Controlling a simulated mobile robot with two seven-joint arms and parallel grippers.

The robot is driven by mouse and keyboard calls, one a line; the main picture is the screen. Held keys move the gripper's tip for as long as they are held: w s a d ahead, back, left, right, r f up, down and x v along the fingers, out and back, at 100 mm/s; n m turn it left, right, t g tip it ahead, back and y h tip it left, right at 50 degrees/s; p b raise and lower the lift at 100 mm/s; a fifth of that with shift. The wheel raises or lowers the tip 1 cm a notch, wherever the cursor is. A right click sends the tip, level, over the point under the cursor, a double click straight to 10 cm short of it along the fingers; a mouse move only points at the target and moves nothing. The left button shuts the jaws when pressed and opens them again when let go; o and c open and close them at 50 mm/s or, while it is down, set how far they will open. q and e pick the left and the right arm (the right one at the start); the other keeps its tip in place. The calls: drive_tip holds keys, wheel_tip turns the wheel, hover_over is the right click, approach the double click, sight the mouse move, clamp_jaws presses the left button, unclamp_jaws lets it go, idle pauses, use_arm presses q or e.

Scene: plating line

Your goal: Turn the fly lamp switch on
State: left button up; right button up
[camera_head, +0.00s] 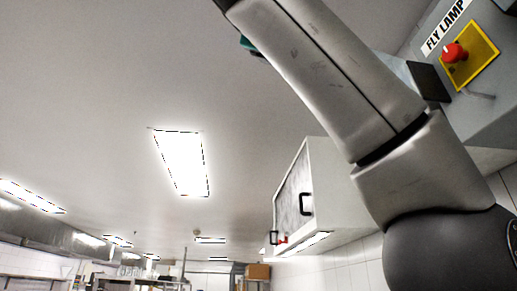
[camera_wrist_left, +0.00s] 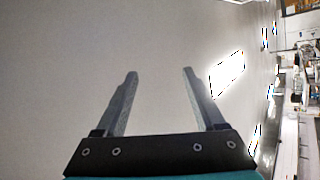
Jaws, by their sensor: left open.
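The fly lamp switch (camera_head: 454,53) is a red knob on a yellow plate (camera_head: 483,50), at the upper right in the head view. The plate is on a grey box under a white label (camera_head: 444,28) reading FLY LAMP. I cannot tell the knob's setting. My left gripper (camera_wrist_left: 160,72) shows in the left wrist view; its two grey fingers stand apart with nothing between them, against the plain ceiling. The switch does not show in that view. One of my arms crosses the head view left of the switch; no gripper fingers show there.
A white wall cabinet (camera_head: 327,190) with a dark handle hangs beyond the arm. Bright ceiling lamps (camera_head: 181,162) and a long metal duct (camera_head: 62,240) are farther off. Shelves and counters (camera_wrist_left: 290,95) show at the right of the wrist view.

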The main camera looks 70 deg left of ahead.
use_arm(q)
drive_tip(key=s+g+y, duration=0.1)
drive_tip(key=n+g, duration=0.1)
drive_tip(key=s+n+g+y, duration=0.1)
drive_tip(key=shift+s+a+r+g+y, duration=0.3)
drive_tip(key=shift+s+r+g, duration=0.05)
drive_tip(key=shift+g, duration=0.05)
